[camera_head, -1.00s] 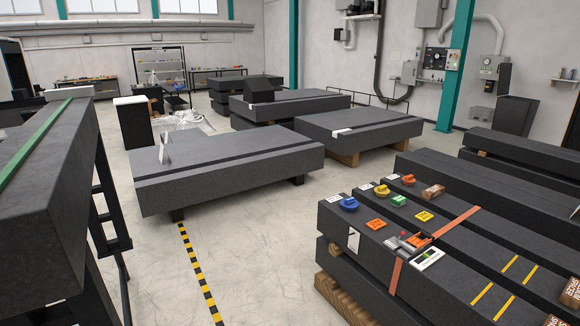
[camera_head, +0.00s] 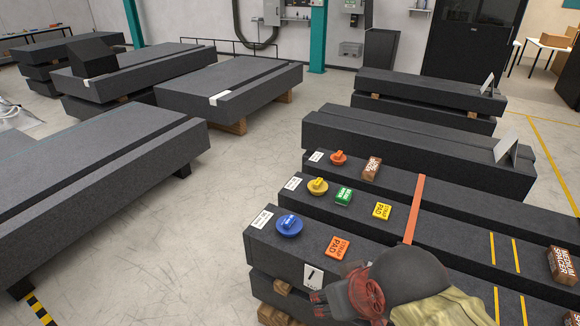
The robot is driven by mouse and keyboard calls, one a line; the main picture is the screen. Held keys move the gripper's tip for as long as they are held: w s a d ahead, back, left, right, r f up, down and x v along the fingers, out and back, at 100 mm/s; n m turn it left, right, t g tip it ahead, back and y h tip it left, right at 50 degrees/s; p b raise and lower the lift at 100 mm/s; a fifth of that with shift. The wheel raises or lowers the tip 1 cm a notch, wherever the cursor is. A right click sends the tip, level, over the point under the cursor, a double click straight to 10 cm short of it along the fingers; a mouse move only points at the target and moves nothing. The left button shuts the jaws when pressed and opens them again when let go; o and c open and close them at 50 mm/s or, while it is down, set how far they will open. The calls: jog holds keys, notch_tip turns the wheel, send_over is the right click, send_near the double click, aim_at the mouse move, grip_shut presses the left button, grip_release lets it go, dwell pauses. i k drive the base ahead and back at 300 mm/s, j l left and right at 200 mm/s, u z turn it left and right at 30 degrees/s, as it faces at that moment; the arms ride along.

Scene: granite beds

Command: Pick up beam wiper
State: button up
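A small green block (camera_head: 343,197) with white lettering, which looks like the beam wiper, lies on a dark granite beam on the right. It is just right of a yellow round knob (camera_head: 317,187) and left of a yellow strap pad (camera_head: 382,210). My gripper (camera_head: 319,302) is low in the view, over the front end of the nearest beam. It is in front of and below the green block in the picture, apart from it. My arm covers part of the nearest beam's top. The fingers are too small and dark to tell if they are open.
A blue round knob (camera_head: 289,225) and an orange strap pad (camera_head: 338,247) lie on the nearest beam. An orange knob (camera_head: 338,158) and a brown spacer (camera_head: 372,168) are farther back. An orange strap (camera_head: 414,210) crosses the beams. Open floor (camera_head: 215,225) lies left.

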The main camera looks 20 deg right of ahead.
aim_at(343, 197)
jog(key=i+j+z, duration=1.05)
